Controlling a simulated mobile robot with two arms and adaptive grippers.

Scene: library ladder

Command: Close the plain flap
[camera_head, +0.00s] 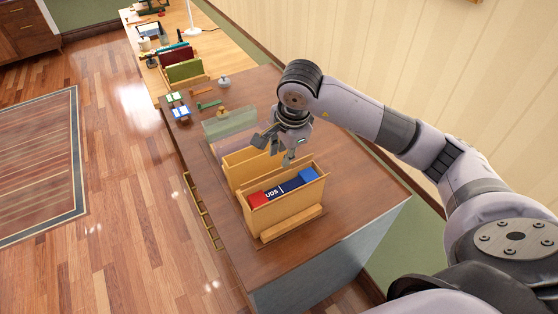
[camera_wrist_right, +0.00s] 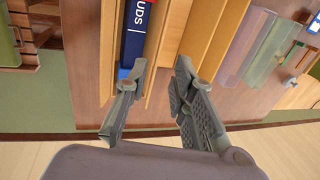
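A light wooden box (camera_head: 285,211) on the dark desk holds a red and blue book marked "UDS" (camera_head: 283,187); the book also shows in the right wrist view (camera_wrist_right: 137,30). Upright plain wooden panels (camera_head: 248,166) stand just behind it, with a purple panel and a green see-through panel (camera_head: 229,123) beyond. No panel is clearly marked as the plain flap, so I cannot tell which it is. My right gripper (camera_head: 275,150) hangs over the wooden panels. In the wrist view its fingers (camera_wrist_right: 161,70) are apart, with wooden panel edges beyond the gap. My left gripper is not in view.
A wooden bar (camera_head: 292,224) lies in front of the box. Small green and blue items (camera_head: 180,111) and a grey knobbed weight (camera_head: 224,81) sit farther back on the desk. A cream wall (camera_head: 400,50) rises at the right.

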